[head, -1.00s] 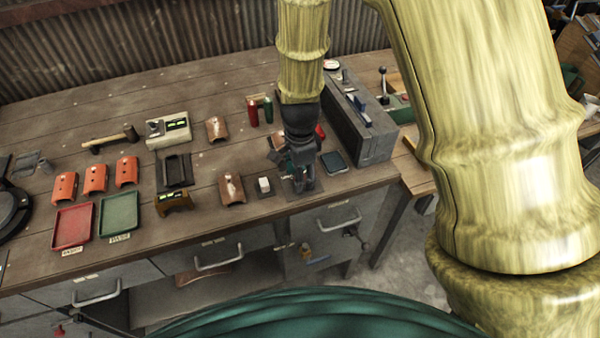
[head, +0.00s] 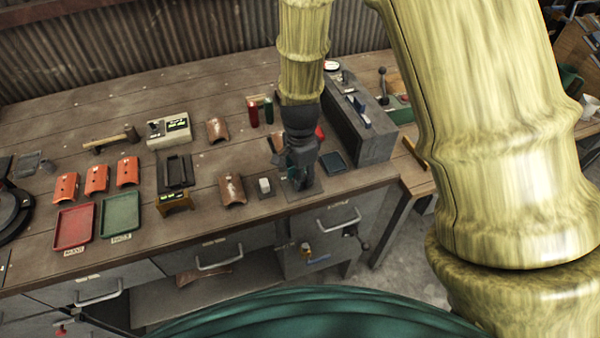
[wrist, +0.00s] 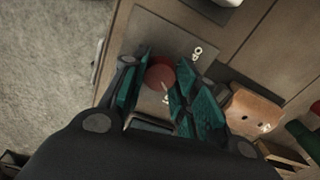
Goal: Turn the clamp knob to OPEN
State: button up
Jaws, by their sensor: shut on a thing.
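The clamp knob (wrist: 159,76) is a round red knob on a flat grey plate (wrist: 172,36) with pale marks; it sits between my two teal-padded fingers in the wrist view. My gripper (wrist: 160,86) is shut on the knob from above. In the head view my gripper (head: 299,178) points down at the plate near the bench's front right edge, and it hides the knob. The plate marks are too small and partly covered to read, so I cannot tell the knob's setting.
A small white block on a dark base (head: 264,185) stands just left of my gripper, with a rusty curved piece (head: 231,190) beyond it. A dark flat tray (head: 334,162) and a tall grey box (head: 362,130) stand close on the right. The bench's front edge is near.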

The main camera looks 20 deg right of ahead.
jog(key=n+p, duration=0.1)
jog(key=n, duration=0.3)
jog(key=shift+r, duration=0.1)
jog(key=n+p, duration=0.1)
jog(key=n, duration=0.3)
jog(key=n+p, duration=0.1)
jog(key=n, duration=0.3)
jog(key=shift+n, duration=2.2)
jog(key=o, duration=1)
jog(key=shift+o, duration=0.2)
notch_tip(320, 180, up, 12)
